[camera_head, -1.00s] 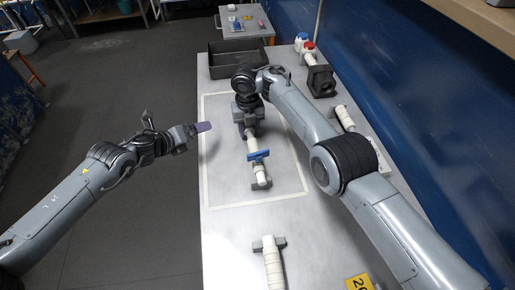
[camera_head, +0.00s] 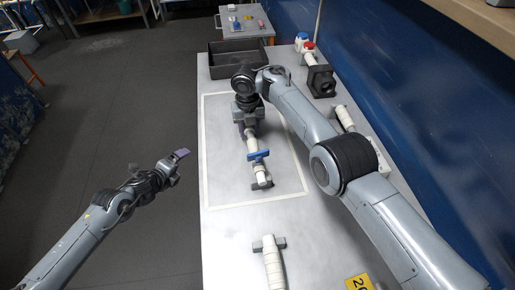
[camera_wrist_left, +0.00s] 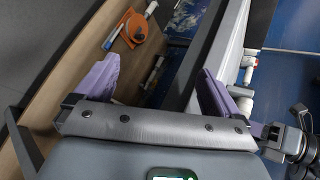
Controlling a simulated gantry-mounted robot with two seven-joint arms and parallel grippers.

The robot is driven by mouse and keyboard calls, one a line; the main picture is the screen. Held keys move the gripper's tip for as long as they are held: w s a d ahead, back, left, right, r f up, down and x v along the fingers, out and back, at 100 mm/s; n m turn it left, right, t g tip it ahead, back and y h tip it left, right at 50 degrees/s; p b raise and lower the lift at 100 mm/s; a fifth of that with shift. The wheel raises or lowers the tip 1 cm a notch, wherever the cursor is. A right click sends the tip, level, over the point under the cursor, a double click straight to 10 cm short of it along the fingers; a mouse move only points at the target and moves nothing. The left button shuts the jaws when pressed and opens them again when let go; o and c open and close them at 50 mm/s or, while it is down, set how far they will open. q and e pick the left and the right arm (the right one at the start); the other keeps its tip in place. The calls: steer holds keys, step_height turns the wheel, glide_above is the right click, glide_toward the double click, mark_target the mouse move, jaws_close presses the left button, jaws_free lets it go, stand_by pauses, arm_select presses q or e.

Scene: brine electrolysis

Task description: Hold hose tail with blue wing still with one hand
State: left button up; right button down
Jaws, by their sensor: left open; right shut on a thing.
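The white hose tail with the blue wing (camera_head: 259,155) lies lengthwise on the table inside the taped outline. Its near end rests at a grey holder (camera_head: 263,184). My right gripper (camera_head: 247,128) comes down at the far end of it and is shut on it; the arm partly hides the contact. My left gripper (camera_head: 180,156) is off the table's left edge, over the floor, apart from the hose tail. In the left wrist view its two purple fingers (camera_wrist_left: 157,85) are spread wide with nothing between them.
Another white ribbed piece in a grey holder (camera_head: 269,243) lies at the front. A black tray (camera_head: 236,58) stands at the back. A black block (camera_head: 321,82) and red- and blue-capped fittings (camera_head: 304,43) are at the right. The taped area's left side is clear.

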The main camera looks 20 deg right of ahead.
arm_select(q)
steer(key=shift+c, duration=0.3)
steer(key=shift+c, duration=1.1)
steer(key=shift+d+r, duration=0.1)
steer(key=shift+r, duration=0.2)
steer(key=shift+c, duration=1.3)
steer(key=d+r+h, duration=0.1)
steer(key=r, duration=0.1)
steer(key=d+r+g, duration=0.1)
steer(key=d+r, duration=0.1)
steer(key=r, duration=0.1)
steer(key=d+r+h, duration=0.1)
steer(key=d+r, duration=0.1)
steer(key=r, duration=0.1)
steer(key=shift+w+n+h, duration=0.1)
steer(key=shift+n+h, duration=0.2)
steer(key=shift+n, duration=0.1)
steer(key=c, duration=0.6)
steer(key=n+g+y, duration=0.5)
steer(key=n+g, duration=0.3)
steer(key=n, duration=0.2)
glide_toward(257, 152)
steer(key=shift+x, duration=4.55)
